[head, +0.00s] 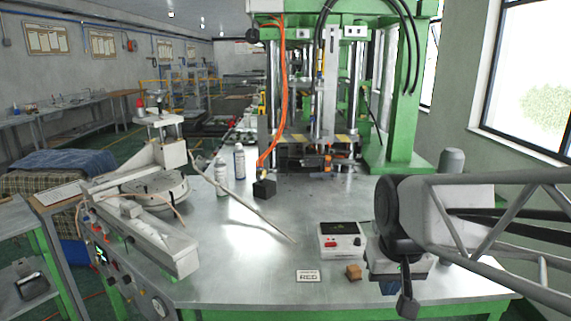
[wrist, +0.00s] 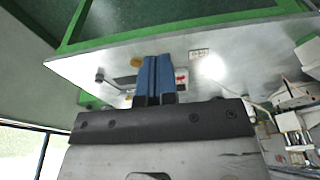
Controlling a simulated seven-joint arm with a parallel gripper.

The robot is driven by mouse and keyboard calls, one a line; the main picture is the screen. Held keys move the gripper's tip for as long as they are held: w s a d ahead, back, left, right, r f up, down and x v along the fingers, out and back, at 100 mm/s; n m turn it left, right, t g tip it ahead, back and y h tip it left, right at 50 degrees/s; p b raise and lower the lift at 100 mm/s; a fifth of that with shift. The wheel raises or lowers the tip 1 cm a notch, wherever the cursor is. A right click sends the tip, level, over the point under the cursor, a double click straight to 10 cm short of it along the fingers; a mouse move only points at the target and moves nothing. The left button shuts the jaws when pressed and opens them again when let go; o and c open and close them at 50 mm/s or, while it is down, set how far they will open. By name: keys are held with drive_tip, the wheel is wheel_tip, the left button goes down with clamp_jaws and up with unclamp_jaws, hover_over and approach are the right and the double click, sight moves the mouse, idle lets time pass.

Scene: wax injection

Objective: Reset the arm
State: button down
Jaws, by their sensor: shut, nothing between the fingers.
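My arm comes in from the right in the head view. My gripper (head: 389,288) hangs at the front right of the metal worktable (head: 240,265), partly hidden by my own wrist parts. In the wrist view its two blue fingers (wrist: 155,75) are pressed together with nothing between them. A white control box (head: 341,240) with red buttons sits behind the block.
A small label card (head: 308,276) lies left of the block. A green press (head: 400,110) stands at the back. Two white bottles (head: 221,177) and a white machine with a round plate (head: 155,190) are to the left. The table's front middle is clear.

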drive_tip(key=s+f, duration=0.2)
drive_tip(key=s, duration=0.7)
drive_tip(key=shift+s+d+f, duration=0.15)
drive_tip(key=shift+f, duration=0.05)
